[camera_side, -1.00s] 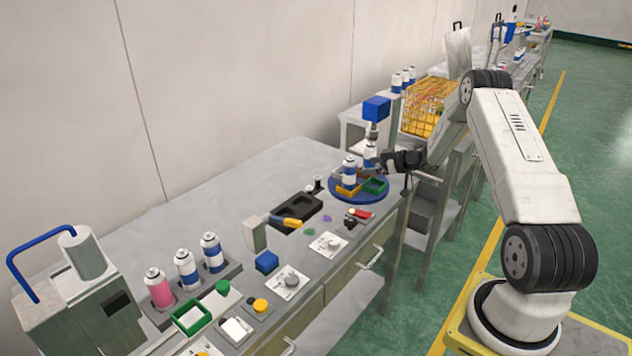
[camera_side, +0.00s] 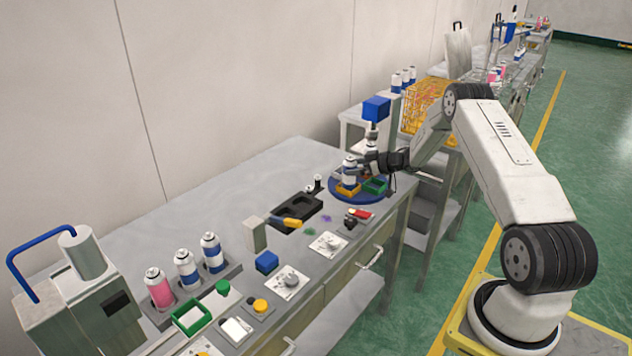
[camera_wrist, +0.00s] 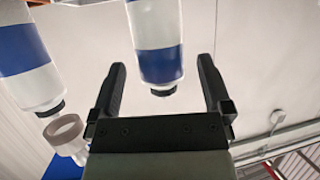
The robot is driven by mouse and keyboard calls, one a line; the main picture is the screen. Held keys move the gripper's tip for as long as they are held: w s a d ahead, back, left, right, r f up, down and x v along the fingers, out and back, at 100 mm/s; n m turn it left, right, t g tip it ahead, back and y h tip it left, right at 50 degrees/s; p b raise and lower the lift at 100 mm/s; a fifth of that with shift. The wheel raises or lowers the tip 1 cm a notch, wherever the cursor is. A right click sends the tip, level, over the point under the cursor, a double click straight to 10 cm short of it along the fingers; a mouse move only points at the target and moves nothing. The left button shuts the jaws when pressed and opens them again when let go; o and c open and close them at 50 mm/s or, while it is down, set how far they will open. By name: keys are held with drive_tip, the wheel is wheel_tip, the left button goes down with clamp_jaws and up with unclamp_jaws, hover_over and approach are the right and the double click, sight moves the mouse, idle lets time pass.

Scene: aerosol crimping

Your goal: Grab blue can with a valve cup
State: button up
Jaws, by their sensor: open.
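Two white cans with blue bands stand upright on the blue round table in the side view: a nearer can (camera_side: 349,171) and a farther can (camera_side: 371,148), partly hidden by my gripper. My gripper (camera_side: 369,161) is open beside them, at their right. In the wrist view one blue-banded can (camera_wrist: 155,48) shows between the two fingers of my gripper (camera_wrist: 163,75), with a gap on each side. A second blue-banded can (camera_wrist: 27,62) is outside the left finger. Whether each can carries a valve cup is too small to tell.
The blue round table (camera_side: 361,199) also bears an orange tray (camera_side: 347,191) and a green tray (camera_side: 376,187). A blue-headed machine (camera_side: 376,109) stands behind. A pink can (camera_side: 159,289) and two blue-banded cans stand in a rack at left. A clear cup-like part (camera_wrist: 64,134) shows at lower left.

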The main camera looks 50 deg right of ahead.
drive_tip(key=shift+x, duration=1.4)
clamp_jaws()
